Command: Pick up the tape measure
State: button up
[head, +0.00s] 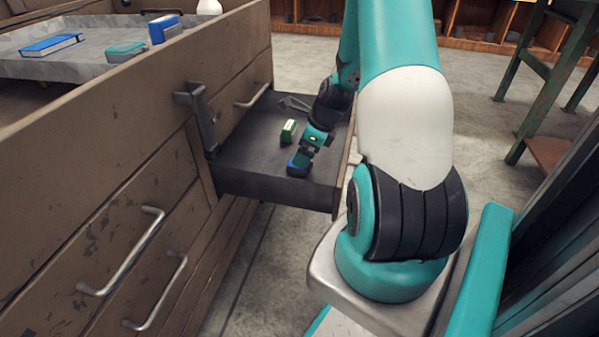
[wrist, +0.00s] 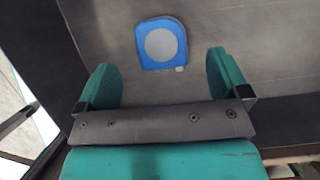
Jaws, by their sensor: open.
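The tape measure (wrist: 161,45) is blue with a round grey face and lies on the dark floor of an open drawer. In the wrist view it sits centred between the lines of the two teal fingers, just beyond their tips. My gripper (wrist: 160,62) is open, with nothing between its fingers. In the head view my gripper (head: 306,152) is low in the drawer, right by the blue tape measure (head: 297,166), which it partly covers. I cannot tell the exact height between them.
The open drawer (head: 255,185) has raised walls. A green object (head: 288,131) lies near my gripper, and a metal tool (head: 294,103) lies further back. A tray (head: 85,65) on the cabinet top holds blue and green objects. Handles (head: 130,250) stick out from the cabinet front.

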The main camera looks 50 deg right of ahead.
aim_at(291, 170)
jog(key=b+x, duration=0.4)
jog(key=x, duration=0.1)
jog(key=shift+d+f, duration=0.1)
jog(key=shift+f, duration=0.2)
jog(key=shift+r, duration=0.15)
jog(key=c, duration=1.1)
jog(key=shift+r, duration=0.1)
jog(key=shift+c, duration=0.2)
